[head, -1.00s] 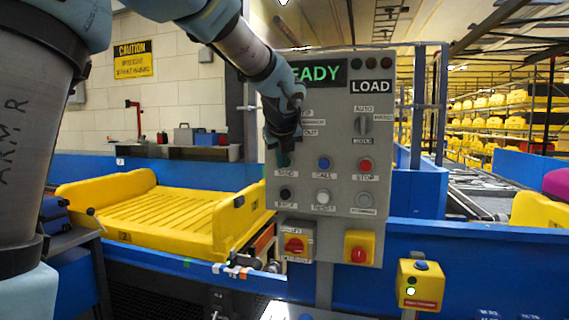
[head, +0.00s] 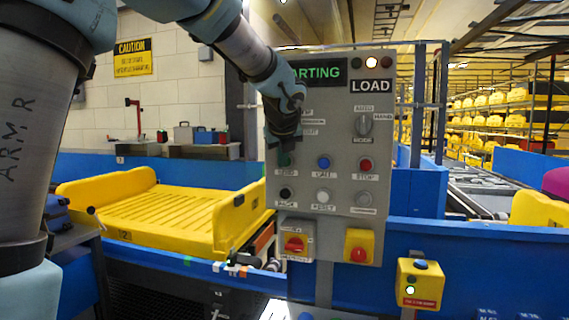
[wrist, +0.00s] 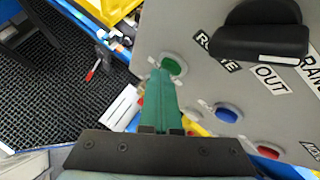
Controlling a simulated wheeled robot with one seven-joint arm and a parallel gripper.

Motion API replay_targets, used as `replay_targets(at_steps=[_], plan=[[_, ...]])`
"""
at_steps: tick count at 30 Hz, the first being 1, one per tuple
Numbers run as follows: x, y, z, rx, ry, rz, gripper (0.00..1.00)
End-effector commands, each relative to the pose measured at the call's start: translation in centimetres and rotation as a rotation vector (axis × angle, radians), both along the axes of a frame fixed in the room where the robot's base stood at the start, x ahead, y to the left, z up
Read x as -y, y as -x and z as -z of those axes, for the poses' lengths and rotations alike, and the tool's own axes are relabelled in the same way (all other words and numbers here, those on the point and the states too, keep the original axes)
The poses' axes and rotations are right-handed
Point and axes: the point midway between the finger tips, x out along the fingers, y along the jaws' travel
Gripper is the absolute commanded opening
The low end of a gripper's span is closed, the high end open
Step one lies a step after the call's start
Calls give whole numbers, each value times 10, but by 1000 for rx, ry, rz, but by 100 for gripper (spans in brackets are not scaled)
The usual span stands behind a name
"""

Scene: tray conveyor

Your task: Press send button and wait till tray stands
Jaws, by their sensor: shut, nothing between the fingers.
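The grey control panel (head: 335,130) stands in the middle of the head view. Its display (head: 318,70) reads "...ARTING", the left part hidden by my arm, and a middle lamp (head: 372,62) above is lit. My gripper (head: 284,150) is shut and empty, its tips at the green send button (head: 286,160). In the wrist view the closed fingers (wrist: 160,80) reach the green button (wrist: 173,66); I cannot tell if it is pressed in. The empty yellow tray (head: 150,215) sits on the conveyor left of the panel.
Blue call (head: 324,162) and red stop (head: 365,164) buttons sit right of the send button. Below are black and white buttons, a red rotary switch (head: 294,244) and an emergency stop (head: 358,253). A blue conveyor wall (head: 480,260) runs along the front right.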

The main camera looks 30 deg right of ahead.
Motion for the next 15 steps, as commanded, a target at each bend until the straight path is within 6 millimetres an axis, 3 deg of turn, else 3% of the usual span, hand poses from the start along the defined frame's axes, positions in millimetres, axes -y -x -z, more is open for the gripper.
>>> replay_targets(at_steps=[15], plan=[[-11,12,1,-1,0,0,0]])
